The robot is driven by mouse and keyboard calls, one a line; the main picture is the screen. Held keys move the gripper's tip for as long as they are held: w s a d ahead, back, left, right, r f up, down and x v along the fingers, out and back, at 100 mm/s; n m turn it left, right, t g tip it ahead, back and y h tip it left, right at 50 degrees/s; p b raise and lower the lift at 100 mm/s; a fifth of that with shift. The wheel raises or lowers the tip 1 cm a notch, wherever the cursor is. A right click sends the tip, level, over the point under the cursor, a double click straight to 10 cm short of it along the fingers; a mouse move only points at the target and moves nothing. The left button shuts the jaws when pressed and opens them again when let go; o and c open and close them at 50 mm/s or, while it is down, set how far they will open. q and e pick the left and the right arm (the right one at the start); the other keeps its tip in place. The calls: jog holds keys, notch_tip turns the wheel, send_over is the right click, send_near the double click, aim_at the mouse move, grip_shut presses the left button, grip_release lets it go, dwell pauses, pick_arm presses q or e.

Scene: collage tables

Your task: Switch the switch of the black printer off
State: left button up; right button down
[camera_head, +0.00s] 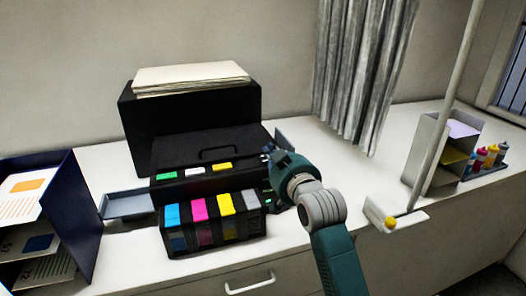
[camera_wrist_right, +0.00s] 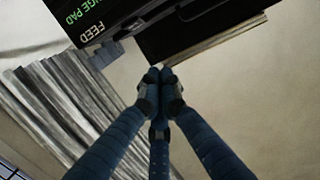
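The black printer (camera_head: 190,115) stands on the white counter, with a stack of paper (camera_head: 190,76) on top and colored ink tanks (camera_head: 215,220) at its front. My right gripper (camera_head: 268,152) is at the printer's front right side. In the right wrist view, my right gripper's fingertips (camera_wrist_right: 160,74) are together with nothing seen between them. I cannot make out the switch, and cannot tell whether the fingertips touch the printer. My left gripper is not in view.
A dark blue paper holder (camera_head: 85,215) stands at the left. A grey curtain (camera_head: 362,70) hangs behind. At the right are a grey file holder (camera_head: 425,150), several ink bottles (camera_head: 489,157) and a pale pole (camera_head: 440,110).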

jog(key=p, duration=0.2)
send_over(263, 162)
jog(key=shift+s+d+f, duration=0.15)
jog(key=shift+s+f, duration=0.05)
jog(key=shift+s, duration=0.15)
jog(key=f+p, duration=0.1)
jog(key=f, duration=0.2)
jog(key=shift+w+f+p, duration=0.1)
jog(key=shift+w+p, duration=0.25)
jog(key=shift+w, duration=0.05)
jog(key=shift+f, duration=0.55)
